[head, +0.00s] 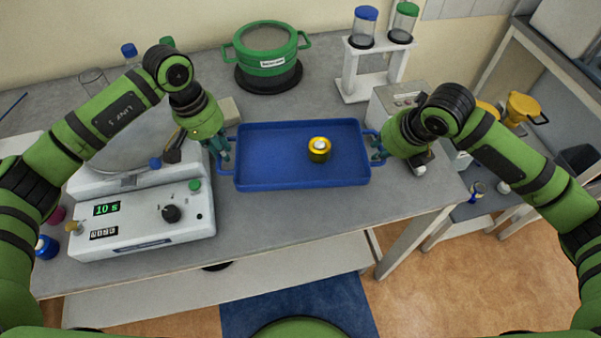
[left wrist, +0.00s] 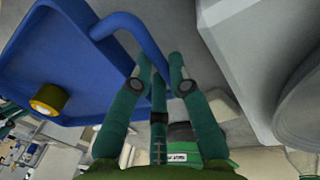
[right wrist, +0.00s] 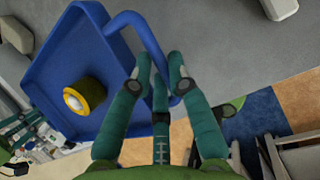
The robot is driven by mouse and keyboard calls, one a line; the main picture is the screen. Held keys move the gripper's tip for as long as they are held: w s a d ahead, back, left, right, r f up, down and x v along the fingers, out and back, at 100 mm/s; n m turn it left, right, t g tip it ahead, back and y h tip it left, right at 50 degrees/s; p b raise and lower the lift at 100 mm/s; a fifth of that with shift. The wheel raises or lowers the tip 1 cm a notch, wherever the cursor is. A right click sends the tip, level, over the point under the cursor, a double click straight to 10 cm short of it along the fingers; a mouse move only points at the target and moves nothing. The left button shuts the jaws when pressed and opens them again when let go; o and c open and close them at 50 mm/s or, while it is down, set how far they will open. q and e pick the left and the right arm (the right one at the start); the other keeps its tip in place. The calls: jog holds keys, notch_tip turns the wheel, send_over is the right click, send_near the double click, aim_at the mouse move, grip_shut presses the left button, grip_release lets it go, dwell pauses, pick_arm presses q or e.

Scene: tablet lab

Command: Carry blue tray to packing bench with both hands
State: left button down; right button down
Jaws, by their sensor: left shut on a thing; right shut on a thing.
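The blue tray (head: 275,172) is in the middle of the head view, over the front part of the grey bench. A yellow cylinder with a pale top (head: 319,150) stands in it, right of centre. My left gripper (head: 222,158) is shut on the tray's left handle, which shows between the fingers in the left wrist view (left wrist: 122,38). My right gripper (head: 376,150) is shut on the right handle, seen in the right wrist view (right wrist: 150,35). Whether the tray touches the bench top or hangs just above it, I cannot tell.
A white device with a green display (head: 140,222) stands left of the tray. A green pot (head: 266,52) stands behind it, and a white rack with capped tubes (head: 372,60) stands at the back right. A side bench with yellow items (head: 522,105) is at the right, across a floor gap.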

pick_arm(q)
jog(key=shift+f, duration=0.15)
pick_arm(e)
jog(key=shift+f, duration=0.1)
